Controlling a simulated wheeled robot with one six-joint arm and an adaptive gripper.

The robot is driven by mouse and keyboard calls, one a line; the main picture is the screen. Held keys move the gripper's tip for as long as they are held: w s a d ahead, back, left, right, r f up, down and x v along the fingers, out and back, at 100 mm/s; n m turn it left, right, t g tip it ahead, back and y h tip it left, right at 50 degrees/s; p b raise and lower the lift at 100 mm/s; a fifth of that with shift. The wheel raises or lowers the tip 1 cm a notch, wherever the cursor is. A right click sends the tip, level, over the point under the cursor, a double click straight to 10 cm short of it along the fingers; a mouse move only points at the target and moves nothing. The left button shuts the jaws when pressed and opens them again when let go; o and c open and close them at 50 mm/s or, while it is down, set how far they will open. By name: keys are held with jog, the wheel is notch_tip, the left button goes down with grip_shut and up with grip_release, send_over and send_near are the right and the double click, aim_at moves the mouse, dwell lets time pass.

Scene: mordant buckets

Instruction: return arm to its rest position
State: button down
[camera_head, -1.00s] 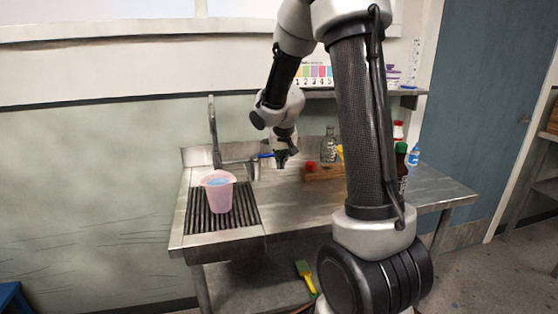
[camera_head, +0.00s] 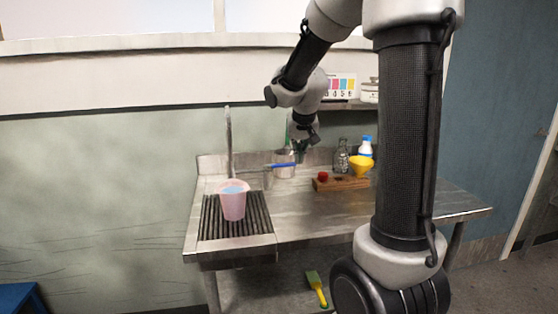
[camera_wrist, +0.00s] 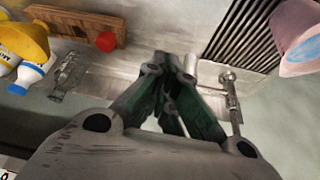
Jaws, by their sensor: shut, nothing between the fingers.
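My gripper (camera_head: 302,146) hangs at the end of my raised arm, above the back of the metal sink table (camera_head: 330,215). It is shut and holds nothing. In the wrist view its dark green fingers (camera_wrist: 172,62) come together over the table top. A pink bucket with blue liquid (camera_head: 233,203) stands upright on the slatted drain area, to the left of my gripper and apart from it. Part of the bucket also shows at the right edge of the wrist view (camera_wrist: 292,55).
A wooden block (camera_head: 345,184) with a red-capped item, a glass bottle (camera_head: 341,155) and a yellow funnel (camera_head: 361,167) are to the right. A tap (camera_head: 228,140) rises at the left. A brush (camera_head: 316,287) lies on the lower shelf.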

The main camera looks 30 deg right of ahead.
jog(key=s+a+r+n, duration=0.1)
jog(key=s+a, duration=0.1)
jog(key=s, duration=0.7)
jog(key=s+a+r+n+y, duration=0.1)
jog(key=s+a+n, duration=0.1)
jog(key=s, duration=0.7)
jog(key=s+a+r+n+y, duration=0.1)
jog(key=s+a+r, duration=0.1)
jog(key=s, duration=0.7)
jog(key=shift+s+a, duration=0.15)
jog(key=shift+a, duration=0.45)
jog(key=shift+g, duration=0.3)
